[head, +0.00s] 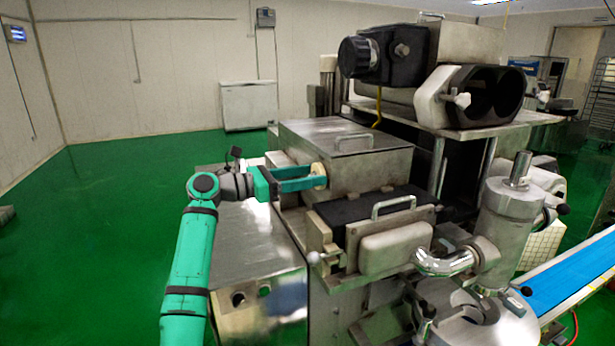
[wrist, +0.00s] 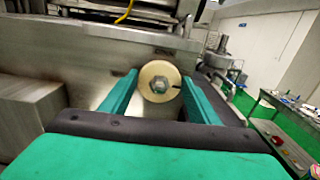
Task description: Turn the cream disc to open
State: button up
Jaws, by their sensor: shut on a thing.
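The cream disc (wrist: 159,82) is round with a metal hex nut at its centre and a small dark mark on its right side. It sits on the side wall of the steel machine box (head: 352,160). In the head view the disc (head: 319,175) shows at the end of my gripper's fingers. My gripper (head: 314,178) is shut on the disc, one green finger on each side of it. In the wrist view the fingers of my gripper (wrist: 158,92) flank the disc left and right. The exact contact points are partly hidden.
A steel cabinet (head: 245,240) stands below my arm. A black-topped unit with a handle (head: 393,204) is right of the disc. A steel block (wrist: 35,118) lies left of my gripper in the wrist view. A blue conveyor (head: 570,290) is at far right.

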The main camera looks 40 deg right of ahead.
jog(key=n, duration=0.3)
jog(key=shift+w+n, duration=0.15)
jog(key=shift+n, duration=0.25)
jog(key=n, duration=0.4)
jog(key=shift+w+n, duration=0.15)
jog(key=shift+n, duration=0.15)
jog(key=n, duration=0.4)
jog(key=shift+w+f+n, duration=0.1)
jog(key=shift+f+n, duration=0.1)
jog(key=shift+n, duration=0.1)
jog(key=n, duration=0.4)
jog(key=shift+f+n, duration=0.15)
jog(key=shift+n, duration=0.15)
jog(key=o, duration=1)
jog(key=shift+w, duration=0.1)
